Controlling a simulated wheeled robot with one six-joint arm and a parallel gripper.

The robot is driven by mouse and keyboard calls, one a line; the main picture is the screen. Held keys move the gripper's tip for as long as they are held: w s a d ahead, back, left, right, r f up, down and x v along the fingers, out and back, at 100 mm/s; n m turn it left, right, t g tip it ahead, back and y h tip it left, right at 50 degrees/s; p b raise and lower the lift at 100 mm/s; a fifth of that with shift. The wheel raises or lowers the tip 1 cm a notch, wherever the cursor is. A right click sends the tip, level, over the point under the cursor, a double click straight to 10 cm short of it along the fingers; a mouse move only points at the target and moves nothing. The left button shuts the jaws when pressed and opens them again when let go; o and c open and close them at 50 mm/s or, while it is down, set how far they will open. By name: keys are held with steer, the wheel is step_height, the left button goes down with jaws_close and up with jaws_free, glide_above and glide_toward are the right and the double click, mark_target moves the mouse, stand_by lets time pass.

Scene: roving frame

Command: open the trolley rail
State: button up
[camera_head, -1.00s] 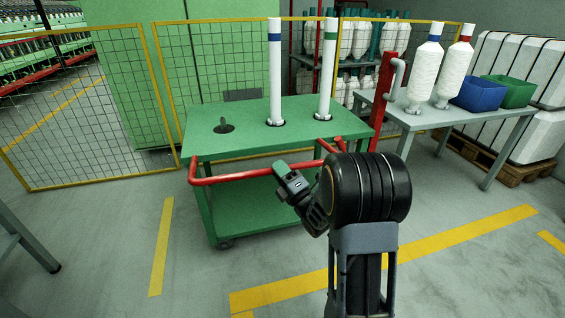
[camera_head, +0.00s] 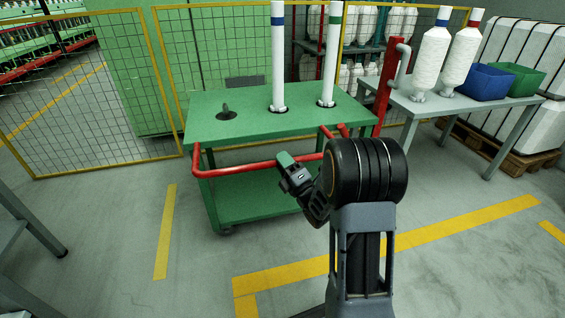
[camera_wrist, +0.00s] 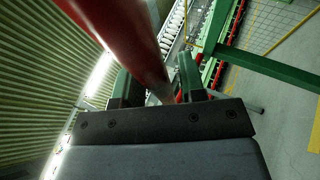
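The trolley (camera_head: 205,132) is a green two-deck cart with two white tubes standing on its top. Its red rail (camera_head: 240,168) runs along the front below the top. The left end turns up at the front left corner, and red bar ends show near the right corner. My gripper (camera_head: 287,160) is at the right half of the rail and hides part of it. In the wrist view the rail (camera_wrist: 125,35) looms close and runs down toward the space between the fingers of my gripper (camera_wrist: 158,85). The fingers stand apart, with a gap visible beside the right one.
A yellow-framed mesh fence (camera_head: 90,110) stands behind the trolley. A red post (camera_head: 387,85) with a grey handle stands at the right. A grey table (camera_head: 440,103) holds white cones, a blue bin (camera_head: 485,82) and a green bin (camera_head: 517,78). Floor in front is clear.

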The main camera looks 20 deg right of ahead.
steer(key=shift+o, duration=0.8)
steer(key=shift+a, duration=0.1)
steer(key=v, duration=1.4)
steer(key=shift+p, duration=0.3)
steer(key=shift+w+r, duration=0.15)
